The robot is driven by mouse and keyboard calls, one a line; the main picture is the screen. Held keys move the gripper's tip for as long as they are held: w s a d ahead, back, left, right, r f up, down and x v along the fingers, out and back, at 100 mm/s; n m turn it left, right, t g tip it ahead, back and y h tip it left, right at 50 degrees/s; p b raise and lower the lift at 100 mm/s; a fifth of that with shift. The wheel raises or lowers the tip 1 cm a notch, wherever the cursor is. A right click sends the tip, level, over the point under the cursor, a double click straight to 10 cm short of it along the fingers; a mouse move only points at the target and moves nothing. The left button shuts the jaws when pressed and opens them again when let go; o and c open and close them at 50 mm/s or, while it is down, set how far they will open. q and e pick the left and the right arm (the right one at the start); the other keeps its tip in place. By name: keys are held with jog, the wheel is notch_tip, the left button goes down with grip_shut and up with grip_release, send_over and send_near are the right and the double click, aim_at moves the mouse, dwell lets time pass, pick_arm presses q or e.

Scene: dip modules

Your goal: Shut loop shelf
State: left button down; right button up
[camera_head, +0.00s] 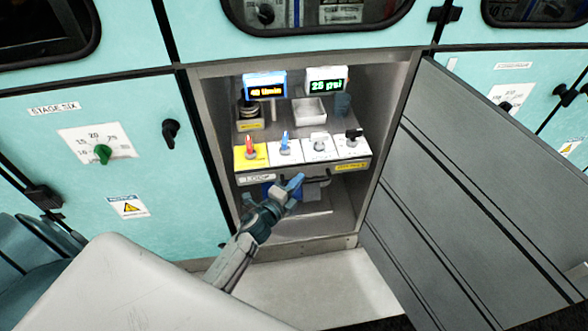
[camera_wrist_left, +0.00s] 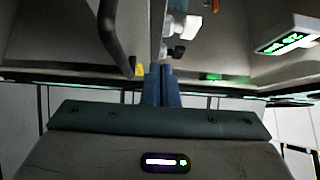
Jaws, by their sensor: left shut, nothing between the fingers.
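The loop shelf (camera_head: 303,170) is a grey slide-out shelf inside the open cabinet, with a "LOOP" label on its front edge. How far it stands out is hard to tell. It carries a row of coloured valve handles, two displays and a white tray. My left gripper (camera_head: 293,186) is just below and in front of the shelf's front edge, with its blue fingers shut and empty. In the left wrist view the shut fingers (camera_wrist_left: 161,86) point toward the shelf front, beside a dark bar handle (camera_wrist_left: 117,42). Whether they touch the shelf is unclear. My right gripper is out of view.
The grey cabinet door (camera_head: 470,190) stands wide open on the right. The cabinet's left wall (camera_head: 208,140) is close to my left arm. A teal panel (camera_head: 110,150) with a green knob is on the left.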

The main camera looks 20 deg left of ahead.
aim_at(302, 164)
pick_arm(q)
jog(key=shift+w+a, duration=0.6)
jog(key=shift+w, duration=0.15)
jog(key=shift+w+a, duration=0.55)
jog(key=shift+w, duration=0.2)
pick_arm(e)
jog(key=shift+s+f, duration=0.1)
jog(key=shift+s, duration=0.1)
